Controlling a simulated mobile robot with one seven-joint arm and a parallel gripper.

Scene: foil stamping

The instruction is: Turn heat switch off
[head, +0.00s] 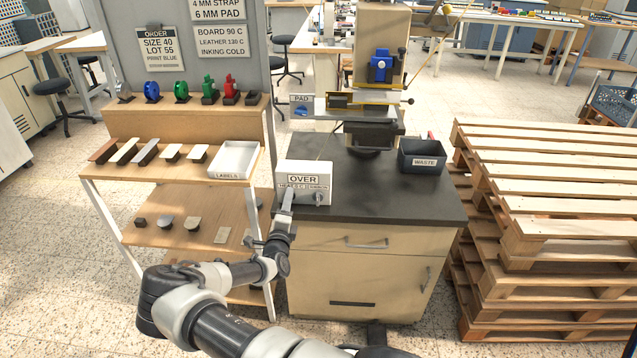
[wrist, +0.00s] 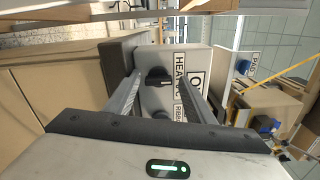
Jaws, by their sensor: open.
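The white control box (head: 296,168) stands at the front left of the dark worktop, with "OVER" on its display. In the wrist view the box face (wrist: 200,58) appears turned sideways, with a "HEAT" label. The black heat switch (wrist: 157,79) sits beside that label, and a second dark knob (wrist: 160,115) sits by the ribbon label. My gripper (head: 287,198) is in front of the left part of the box and hides the heat switch in the head view. In the wrist view my gripper (wrist: 160,80) is open, its fingers on either side of the heat switch. Contact cannot be told.
The stamping press (head: 375,135) stands behind the box. A waste bin (head: 423,158) is at the worktop's back right. A shelf rack with stamps and a labels tray (head: 233,160) is on the left. Stacked pallets (head: 545,210) are on the right.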

